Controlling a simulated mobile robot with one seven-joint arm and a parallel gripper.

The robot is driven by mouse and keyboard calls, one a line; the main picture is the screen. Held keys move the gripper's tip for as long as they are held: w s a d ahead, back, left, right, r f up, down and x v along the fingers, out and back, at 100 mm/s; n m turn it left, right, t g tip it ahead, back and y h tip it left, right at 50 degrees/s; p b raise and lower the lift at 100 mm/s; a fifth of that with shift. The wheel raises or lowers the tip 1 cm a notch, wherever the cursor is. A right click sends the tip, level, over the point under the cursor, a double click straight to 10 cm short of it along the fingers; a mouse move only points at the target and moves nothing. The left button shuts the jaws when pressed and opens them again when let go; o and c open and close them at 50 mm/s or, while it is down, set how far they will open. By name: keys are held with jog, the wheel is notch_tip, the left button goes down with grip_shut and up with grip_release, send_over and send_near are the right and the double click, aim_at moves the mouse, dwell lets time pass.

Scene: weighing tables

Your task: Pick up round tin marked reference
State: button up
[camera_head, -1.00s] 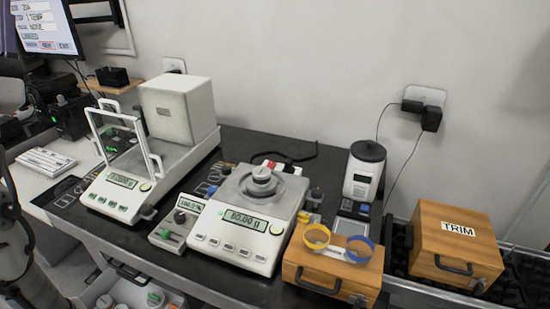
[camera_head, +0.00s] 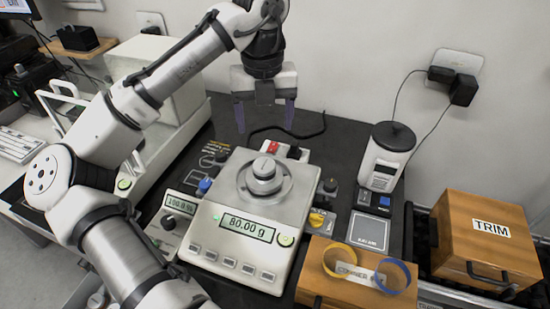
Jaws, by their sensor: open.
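I see no tin with a readable "reference" mark. A round silver metal piece (camera_head: 264,175) with a knob-like top stands on the pan (camera_head: 283,198) of the middle balance (camera_head: 235,245), whose display reads 80.00 g. I cannot tell whether it is the tin. My gripper (camera_head: 264,117) points down beyond the balance, near the back edge of the dark bench. Its two fingers are apart with nothing between them. My arm hides much of the left balance and its surroundings.
A wooden box (camera_head: 330,293) carries a yellow ring (camera_head: 337,261), a blue ring (camera_head: 394,277) and a tag. Another wooden box (camera_head: 470,225), marked TRIM, stands at the right. A white-and-black device (camera_head: 381,165) and a black cable (camera_head: 300,135) lie behind. A small display unit (camera_head: 175,215) sits left of the balance.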

aim_at(264, 165)
notch_tip(264, 165, down, 8)
jog(key=shift+s+f, duration=0.1)
jog(key=shift+f, duration=0.05)
jog(key=shift+a+f+p, duration=0.2)
jog(key=shift+f+p, duration=0.75)
jog(key=shift+f, duration=1.75)
jog(key=shift+c, duration=0.4)
jog(key=c, duration=1.1)
jog(key=shift+r, duration=0.15)
